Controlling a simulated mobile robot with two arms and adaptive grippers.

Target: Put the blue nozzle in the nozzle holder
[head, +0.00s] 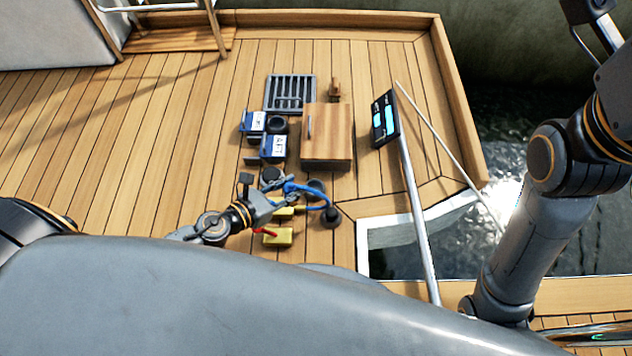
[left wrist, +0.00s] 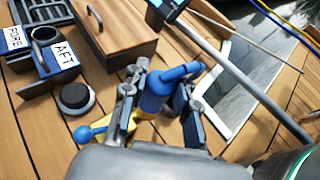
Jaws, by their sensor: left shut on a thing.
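The blue nozzle (left wrist: 155,95) is between the fingers of my left gripper (left wrist: 158,85), which is shut on it, above the deck. In the head view the blue nozzle (head: 305,190) shows as a curved blue piece at my left gripper (head: 280,195). Ahead of it stand blue holders with white labels; the one marked AFT (left wrist: 65,57) is nearer, the one marked FORE (left wrist: 14,40) is farther left. A dark ring-shaped socket (head: 278,124) stands beside them. I cannot tell for sure which of these is the nozzle holder. My right gripper is out of view.
A wooden box (head: 328,135) with a handle stands right of the holders, with a dark grate (head: 290,92) behind. A round black piece (left wrist: 75,96) and a yellow block (head: 278,237) lie close to the gripper. A pole with a screen (head: 384,118) rises at right. Open deck lies left.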

